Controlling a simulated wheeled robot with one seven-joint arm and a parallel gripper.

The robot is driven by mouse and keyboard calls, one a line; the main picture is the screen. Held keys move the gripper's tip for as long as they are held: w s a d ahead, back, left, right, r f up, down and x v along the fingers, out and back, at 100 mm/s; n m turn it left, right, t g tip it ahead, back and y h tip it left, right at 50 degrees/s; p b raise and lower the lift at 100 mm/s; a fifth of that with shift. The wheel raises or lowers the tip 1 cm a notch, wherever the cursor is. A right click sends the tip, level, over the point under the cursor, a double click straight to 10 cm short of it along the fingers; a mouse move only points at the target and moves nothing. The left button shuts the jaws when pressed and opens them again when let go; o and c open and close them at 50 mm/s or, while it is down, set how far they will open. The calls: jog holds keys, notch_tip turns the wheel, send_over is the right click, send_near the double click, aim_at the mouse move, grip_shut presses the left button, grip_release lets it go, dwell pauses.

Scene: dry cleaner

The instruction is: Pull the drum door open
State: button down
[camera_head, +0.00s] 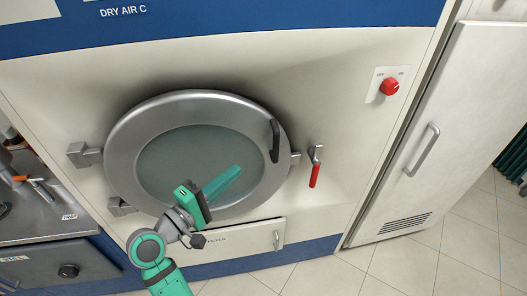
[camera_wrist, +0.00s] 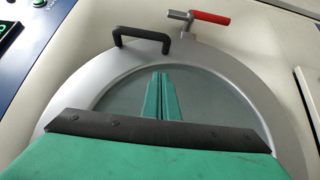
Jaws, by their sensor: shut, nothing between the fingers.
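The drum door (camera_head: 126,126) is a round grey metal ring with a dark glass pane, and it sits flat against the cream machine front. Its black handle (camera_head: 274,141) is on the right side of the ring; it also shows at the top of the wrist view (camera_wrist: 141,38). A red-gripped latch lever (camera_head: 314,175) hangs down just right of the door. The lever also shows in the wrist view (camera_wrist: 209,18). My green gripper (camera_head: 238,169) is in front of the glass, left of and below the handle. Its fingers are together and empty, apart from handle and latch.
Hinges (camera_head: 84,154) sit on the door's left side. A red knob (camera_head: 390,87) is at upper right. A small lower panel with a handle (camera_head: 277,240) is beneath the door. A tall cabinet (camera_head: 460,120) stands right. Tiled floor in front is clear.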

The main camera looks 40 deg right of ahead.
aim_at(264, 153)
jog(key=d+r+g, duration=0.1)
jog(key=d, duration=0.2)
jog(key=s+d+r+m, duration=0.1)
jog(key=d, duration=0.2)
jog(key=d+r+g, duration=0.1)
jog(key=d, duration=0.3)
jog(key=shift+s+d+r+m+g, duration=0.1)
jog(key=shift+s+m+g, duration=0.2)
jog(key=shift+s+m, duration=0.1)
jog(key=shift+s, duration=0.1)
